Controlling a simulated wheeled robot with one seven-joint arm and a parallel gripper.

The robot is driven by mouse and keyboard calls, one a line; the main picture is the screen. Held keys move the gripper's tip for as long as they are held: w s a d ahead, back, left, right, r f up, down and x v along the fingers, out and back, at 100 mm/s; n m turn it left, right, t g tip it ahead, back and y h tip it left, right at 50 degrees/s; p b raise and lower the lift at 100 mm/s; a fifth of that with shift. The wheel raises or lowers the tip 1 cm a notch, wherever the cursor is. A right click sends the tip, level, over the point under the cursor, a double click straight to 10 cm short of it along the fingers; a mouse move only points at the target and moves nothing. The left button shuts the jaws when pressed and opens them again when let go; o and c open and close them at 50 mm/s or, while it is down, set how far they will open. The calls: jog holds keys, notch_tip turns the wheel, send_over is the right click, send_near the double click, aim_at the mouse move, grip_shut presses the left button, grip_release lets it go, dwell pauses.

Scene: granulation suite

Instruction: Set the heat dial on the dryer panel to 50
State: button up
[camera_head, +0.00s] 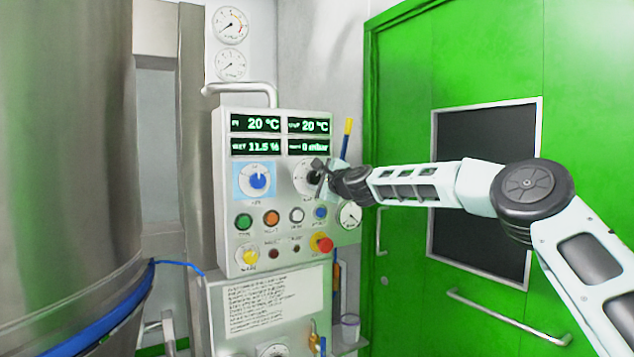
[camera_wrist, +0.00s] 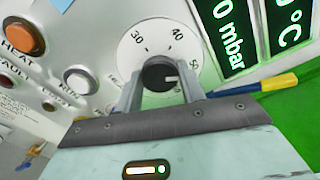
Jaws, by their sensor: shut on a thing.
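The dial (camera_head: 302,186) on the dryer panel (camera_head: 226,188) has a white round face with a black knob. In the wrist view the dial face (camera_wrist: 146,34) shows 30 and 40, and the black knob (camera_wrist: 156,74) has a short white mark pointing to the right of the picture. The number at that mark is hard to read beside the finger. My gripper (camera_head: 320,175) is at this dial, and in the wrist view its fingers (camera_wrist: 159,82) are on either side of the knob, shut on it. The dial's label is hidden.
A blue knob (camera_head: 258,181) sits left of the gripped dial. Below are coloured buttons, including orange (camera_head: 271,218), and a red emergency stop (camera_head: 323,244). Digital displays (camera_head: 255,124) are above, two reading 20 °C. A green door (camera_head: 400,100) stands right; a steel vessel (camera_head: 65,150) left.

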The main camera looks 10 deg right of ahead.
dwell(0.3)
jog(key=o, duration=1)
jog(key=shift+c, duration=0.2)
jog(key=shift+s+d+f+b, duration=0.1)
jog(key=shift+s+d+b, duration=0.2)
jog(key=shift+s+b, duration=0.2)
jog(key=b+v, duration=0.6)
jog(key=v, duration=1)
jog(key=shift+s, duration=0.2)
